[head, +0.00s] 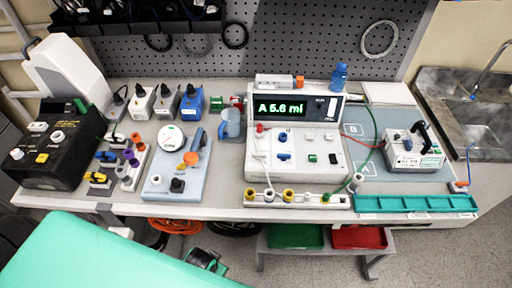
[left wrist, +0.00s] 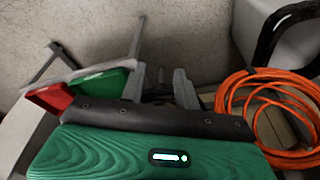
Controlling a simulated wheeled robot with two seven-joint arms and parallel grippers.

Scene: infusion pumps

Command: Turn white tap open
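A row of small taps runs along the front edge of the white pump unit (head: 295,160) in the head view. I cannot tell from the head view whether either white tap is open. My left gripper (head: 207,262) is low, below the table's front edge, apart from the taps. In the left wrist view its two grey fingers (left wrist: 159,85) stand apart with nothing visible between them. My right gripper is not in view.
The table's front edge (head: 140,207) lies above my left gripper. Orange cable (head: 175,226) coils on the floor. A green tray (head: 295,236) and a red tray (head: 359,237) sit on a low rack.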

